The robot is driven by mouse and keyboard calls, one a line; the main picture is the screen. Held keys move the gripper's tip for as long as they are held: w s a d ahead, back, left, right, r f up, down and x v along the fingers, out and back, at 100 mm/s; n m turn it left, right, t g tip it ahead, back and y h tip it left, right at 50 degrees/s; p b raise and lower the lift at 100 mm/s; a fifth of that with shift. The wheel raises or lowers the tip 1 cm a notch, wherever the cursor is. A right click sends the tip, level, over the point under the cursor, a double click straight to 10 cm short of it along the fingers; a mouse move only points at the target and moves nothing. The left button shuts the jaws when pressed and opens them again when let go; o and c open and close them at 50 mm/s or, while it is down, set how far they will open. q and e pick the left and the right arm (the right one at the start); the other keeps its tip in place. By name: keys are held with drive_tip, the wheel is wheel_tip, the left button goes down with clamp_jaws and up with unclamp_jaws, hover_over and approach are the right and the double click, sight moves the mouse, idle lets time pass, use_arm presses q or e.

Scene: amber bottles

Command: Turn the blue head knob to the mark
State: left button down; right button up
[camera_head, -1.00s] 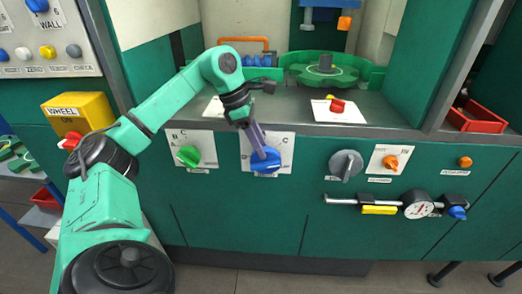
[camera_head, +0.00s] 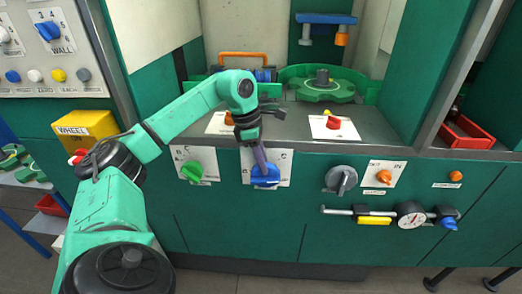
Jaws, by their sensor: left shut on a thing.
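The blue head knob (camera_head: 265,176) sits on a white plate (camera_head: 283,160) with letters, on the green front panel of the machine. My left gripper (camera_head: 263,166) reaches down to it from above and is shut on the knob. The gripper and wrist cover part of the plate, so the mark and the knob's pointing direction cannot be made out clearly. My right gripper is not in view.
A green knob (camera_head: 194,172) is left of the blue one. A grey knob (camera_head: 341,179), an orange knob (camera_head: 384,176) and a dial gauge (camera_head: 410,213) are to the right. A yellow WHEEL box (camera_head: 85,127) stands near my left forearm.

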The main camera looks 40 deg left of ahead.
sight(275, 167)
use_arm(q)
drive_tip(key=g+y+p, duration=0.1)
drive_tip(key=p, duration=0.2)
drive_tip(key=d+y+p, duration=0.1)
drive_tip(key=p, duration=0.2)
drive_tip(key=w+r+g+y+p, duration=0.1)
drive_tip(key=p, duration=0.2)
drive_tip(key=shift+w+d+g+p, duration=0.1)
drive_tip(key=shift+d+g+p, duration=0.2)
drive_tip(key=shift+w+d+f+g+y+p, duration=0.25)
drive_tip(key=shift+f+g+y+p, duration=0.25)
drive_tip(key=shift+y, duration=0.3)
drive_tip(key=shift+w+d+f+g+y, duration=0.15)
drive_tip(key=shift+d+f+g+y, duration=0.1)
drive_tip(key=shift+g+y, duration=0.25)
drive_tip(key=shift+w+d+f+g+y, duration=0.1)
drive_tip(key=shift+d+f+g+y, duration=0.15)
drive_tip(key=shift+y, duration=0.45)
drive_tip(key=c, duration=1)
unclamp_jaws()
drive_tip(key=p+v, duration=0.1)
drive_tip(key=v, duration=0.6)
drive_tip(key=p+v, duration=0.2)
drive_tip(key=v, duration=0.5)
drive_tip(key=shift+w+d+r, duration=0.15)
drive_tip(key=shift+w, duration=0.15)
